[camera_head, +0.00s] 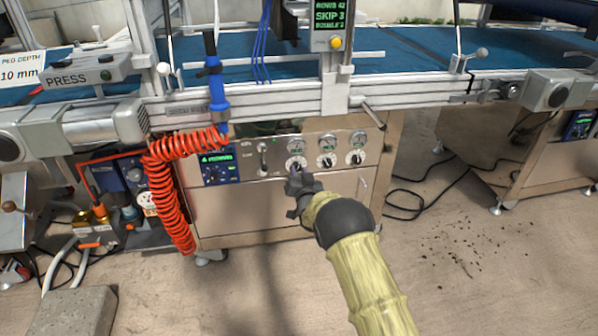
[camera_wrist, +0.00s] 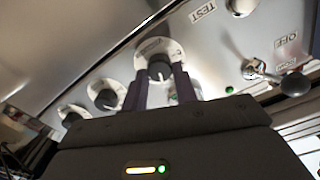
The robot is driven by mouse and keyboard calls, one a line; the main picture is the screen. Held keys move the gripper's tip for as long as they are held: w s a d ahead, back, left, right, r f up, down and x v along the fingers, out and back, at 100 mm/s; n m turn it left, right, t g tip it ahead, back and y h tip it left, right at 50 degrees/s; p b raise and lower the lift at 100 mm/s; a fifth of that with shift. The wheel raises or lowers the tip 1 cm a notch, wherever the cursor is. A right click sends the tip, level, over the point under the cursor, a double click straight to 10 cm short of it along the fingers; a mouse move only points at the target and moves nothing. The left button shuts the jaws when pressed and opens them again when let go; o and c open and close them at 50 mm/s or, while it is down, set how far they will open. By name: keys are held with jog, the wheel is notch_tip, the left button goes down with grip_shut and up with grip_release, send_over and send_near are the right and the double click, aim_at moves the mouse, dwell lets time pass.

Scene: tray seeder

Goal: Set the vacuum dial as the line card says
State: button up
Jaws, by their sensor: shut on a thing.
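A row of three round dials with black knobs sits on the steel front panel under the seeder in the head view. My gripper (camera_head: 294,176) is at the leftmost dial (camera_head: 296,162). In the wrist view, its two dark fingers (camera_wrist: 158,82) are shut on the black knob (camera_wrist: 159,70) of that dial, one on each side. The dial's white face shows around the knob; its markings are too small to read. The other two dials (camera_head: 327,160) (camera_head: 357,157) are free. I cannot make out a card giving a vacuum setting.
Gauges (camera_head: 327,141) sit above the dials. A lever with a black ball (camera_wrist: 294,84) sticks out beside the held dial. A coiled orange hose (camera_head: 168,190) hangs at left. A display (camera_head: 331,15) reads SKIP 3. A sign (camera_head: 20,72) reads 10 mm.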

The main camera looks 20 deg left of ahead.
jog(key=shift+m, duration=0.9)
jog(key=o, duration=1)
jog(key=shift+c, duration=0.2)
jog(key=shift+d, duration=0.1)
jog(key=shift+s+d+p, duration=0.25)
jog(key=shift+s+p, duration=0.25)
jog(key=shift+p, duration=0.05)
jog(key=p+v, duration=0.5)
jog(key=v, duration=1.1)
jog(key=shift+d+f, duration=0.1)
jog(key=shift+d, duration=0.05)
